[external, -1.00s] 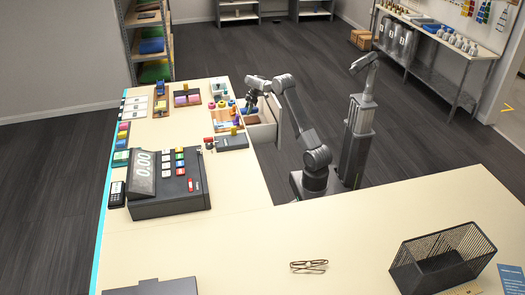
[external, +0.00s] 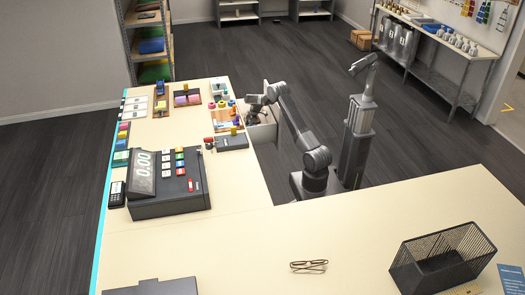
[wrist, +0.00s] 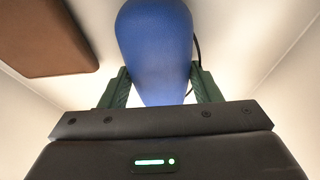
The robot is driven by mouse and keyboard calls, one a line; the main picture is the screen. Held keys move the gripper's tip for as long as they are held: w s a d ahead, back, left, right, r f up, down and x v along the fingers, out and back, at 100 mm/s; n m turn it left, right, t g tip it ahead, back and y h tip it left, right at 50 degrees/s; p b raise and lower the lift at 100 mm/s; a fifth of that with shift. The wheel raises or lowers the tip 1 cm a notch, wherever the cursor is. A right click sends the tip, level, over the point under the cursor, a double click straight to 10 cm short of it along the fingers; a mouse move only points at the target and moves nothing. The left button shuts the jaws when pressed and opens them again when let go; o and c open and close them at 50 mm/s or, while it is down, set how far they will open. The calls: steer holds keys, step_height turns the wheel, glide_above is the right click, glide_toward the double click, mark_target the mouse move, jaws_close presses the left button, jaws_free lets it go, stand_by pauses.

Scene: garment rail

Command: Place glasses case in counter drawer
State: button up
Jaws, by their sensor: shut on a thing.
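The blue, rounded glasses case (wrist: 155,45) is between the two green fingers of my gripper (wrist: 160,85) in the wrist view. My gripper is shut on it. Pale drawer surfaces surround them in the wrist view. In the external view my gripper (external: 253,114) is down at the open counter drawer (external: 264,134), whose pale front sticks out from the counter's right side. The case is hidden there by the arm and drawer. I cannot tell whether the case touches the drawer floor.
A brown flat item (wrist: 45,38) lies left of the case in the drawer. An organiser with small coloured goods (external: 226,118) stands on the counter beside the drawer. A cash register (external: 168,182), eyeglasses (external: 309,266) and a black mesh basket (external: 440,258) stand farther off.

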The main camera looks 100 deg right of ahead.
steer(key=shift+r, duration=0.15)
steer(key=shift+f, duration=0.2)
steer(key=o, duration=1.1)
steer(key=v, duration=0.6)
steer(key=shift+r, duration=0.15)
step_height(320, 180, up, 6)
steer(key=p, duration=0.1)
steer(key=shift+w, duration=0.15)
